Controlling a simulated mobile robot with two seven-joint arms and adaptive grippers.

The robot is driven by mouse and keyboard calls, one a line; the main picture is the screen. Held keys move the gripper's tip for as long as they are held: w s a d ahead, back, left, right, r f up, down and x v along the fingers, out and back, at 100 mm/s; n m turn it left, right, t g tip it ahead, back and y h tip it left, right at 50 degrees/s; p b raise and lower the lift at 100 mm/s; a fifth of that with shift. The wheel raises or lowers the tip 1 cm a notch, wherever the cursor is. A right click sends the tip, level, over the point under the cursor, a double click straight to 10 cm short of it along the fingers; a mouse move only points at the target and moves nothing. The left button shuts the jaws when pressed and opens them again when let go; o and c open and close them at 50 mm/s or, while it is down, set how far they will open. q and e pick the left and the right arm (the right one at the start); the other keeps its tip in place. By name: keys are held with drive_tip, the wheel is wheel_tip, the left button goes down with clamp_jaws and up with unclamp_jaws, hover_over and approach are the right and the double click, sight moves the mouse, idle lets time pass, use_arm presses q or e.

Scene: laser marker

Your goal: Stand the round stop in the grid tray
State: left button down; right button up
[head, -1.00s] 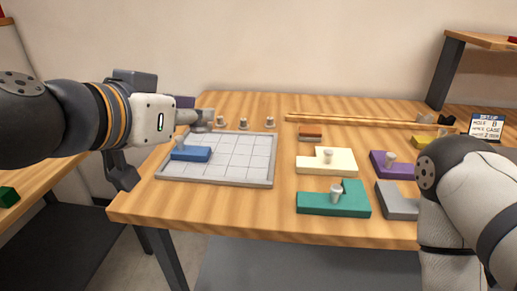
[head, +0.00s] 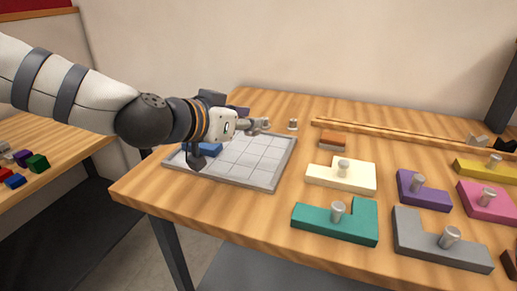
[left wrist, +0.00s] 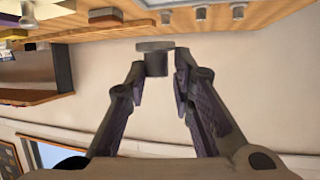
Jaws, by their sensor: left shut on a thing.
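The held round stop (left wrist: 156,62) is a dark grey cylinder with a wider disc at one end. My left gripper (left wrist: 160,72) is shut on it in the left wrist view. In the head view this gripper (head: 252,125) appears over the back part of the grid tray (head: 262,186), seen side-on; its height above the tray is hard to judge. The tray is light grey with a raised rim and square cells. A blue piece (head: 207,150) lies in its left part, partly hidden by my gripper. My right gripper is out of view.
Another small grey stop (head: 292,125) stands behind the tray. Cream (head: 340,177), teal (head: 335,224), purple (head: 424,191) and grey (head: 440,240) knobbed pieces lie to the right. A wooden strip (head: 400,136) runs along the back. Most tray cells are empty.

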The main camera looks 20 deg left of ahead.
use_arm(q)
drive_tip(key=b, duration=0.1)
hover_over(257, 160)
drive_tip(key=s, duration=0.1)
drive_tip(key=f, duration=0.5)
drive_tip(key=shift+s+a, duration=0.15)
drive_tip(key=shift+a, duration=0.05)
drive_tip(key=shift+w+f, duration=0.1)
drive_tip(key=shift+w, duration=0.2)
drive_tip(key=f+b, duration=0.1)
drive_tip(key=f, duration=0.2)
drive_tip(key=shift+w+d+f+b, duration=0.15)
drive_tip(key=shift+w+f+b, duration=0.2)
drive_tip(key=shift+w+f, duration=0.05)
drive_tip(key=shift+r, duration=0.2)
drive_tip(key=shift+f, duration=0.15)
drive_tip(key=c, duration=1.4)
unclamp_jaws()
drive_tip(key=shift+o, duration=0.2)
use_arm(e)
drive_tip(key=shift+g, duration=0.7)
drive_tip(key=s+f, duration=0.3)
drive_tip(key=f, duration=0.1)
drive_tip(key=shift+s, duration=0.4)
